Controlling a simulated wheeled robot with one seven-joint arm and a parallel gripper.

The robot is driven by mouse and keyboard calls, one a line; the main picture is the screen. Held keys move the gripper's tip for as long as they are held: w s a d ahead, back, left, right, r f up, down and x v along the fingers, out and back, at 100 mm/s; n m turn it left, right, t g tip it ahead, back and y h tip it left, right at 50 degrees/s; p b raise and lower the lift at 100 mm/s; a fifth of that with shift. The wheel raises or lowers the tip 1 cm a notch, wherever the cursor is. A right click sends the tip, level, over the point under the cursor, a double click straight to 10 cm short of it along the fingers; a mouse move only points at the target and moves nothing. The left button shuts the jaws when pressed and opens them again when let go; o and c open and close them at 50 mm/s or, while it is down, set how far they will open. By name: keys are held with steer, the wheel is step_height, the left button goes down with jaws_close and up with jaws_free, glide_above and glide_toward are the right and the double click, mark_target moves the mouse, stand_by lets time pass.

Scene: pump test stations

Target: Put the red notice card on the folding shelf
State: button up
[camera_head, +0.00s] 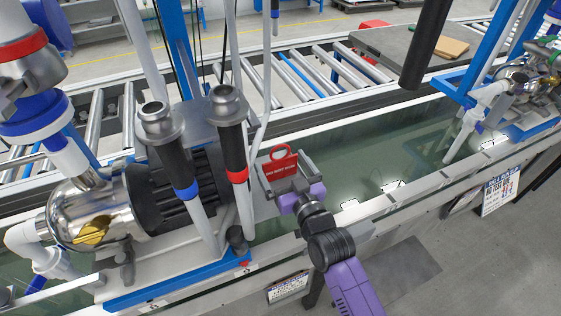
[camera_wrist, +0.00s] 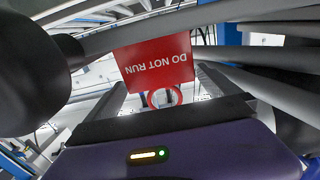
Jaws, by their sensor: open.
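The red notice card (camera_head: 282,170), with a red ring at its top, is right of the pump's black motor in the head view. My gripper (camera_head: 286,163) is open there, with its two fingers on either side of the card. In the wrist view the card (camera_wrist: 155,60) appears upside down, reads "DO NOT RUN", and lies between and beyond the open fingers (camera_wrist: 163,80). Its ring shows close to the palm. I cannot tell whether the fingers touch it, or what holds it. I cannot surely identify a folding shelf.
The motor (camera_head: 170,190) and a red-banded black handle (camera_head: 230,140) stand close left of my gripper. A water trough (camera_head: 370,150) runs behind it. Beyond are roller conveyors (camera_head: 265,80) and a dark grey tabletop (camera_head: 400,48) bearing a tan board (camera_head: 452,47).

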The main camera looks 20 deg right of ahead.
steer(key=s, duration=1)
steer(key=shift+s, duration=0.4)
steer(key=s+f+g, duration=0.1)
steer(key=s+f, duration=0.2)
steer(key=s, duration=1.2)
steer(key=s+r+g, duration=0.1)
steer(key=s+r, duration=0.1)
steer(key=s, duration=0.7)
steer(key=s+a+r+g, duration=0.1)
steer(key=s+r, duration=0.2)
steer(key=s, duration=0.6)
steer(key=shift+r, duration=0.2)
steer(key=shift+r, duration=0.1)
step_height(320, 180, up, 4)
steer(key=p, duration=0.4)
steer(key=shift+r, duration=0.15)
